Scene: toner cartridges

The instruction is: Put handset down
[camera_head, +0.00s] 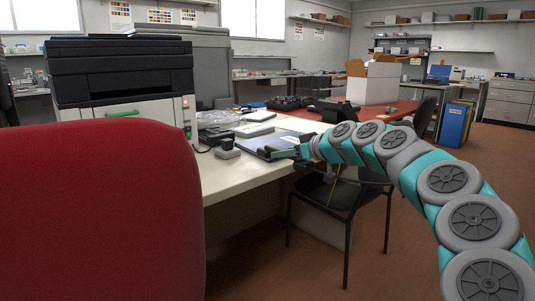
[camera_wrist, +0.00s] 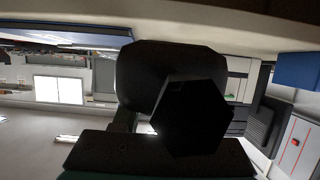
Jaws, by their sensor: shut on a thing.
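My gripper (camera_head: 287,153) is at the near edge of the white desk, low beside a blue-grey flat folder or book. It is shut on the handset, a black object that fills the middle of the wrist view (camera_wrist: 190,115), with a blocky angular end facing the camera. In the head view the handset is too small and dark to part clearly from the jaws. A small dark device on a pale base (camera_head: 228,148) sits on the desk to the left of my gripper. I cannot tell whether the handset touches the desk.
The white desk (camera_head: 245,180) holds a large black-and-grey printer (camera_head: 120,75) and papers. A black chair (camera_head: 335,190) stands close below my arm. A red chair back (camera_head: 100,210) blocks the near left. A white box (camera_head: 372,85) stands on the red-brown table behind.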

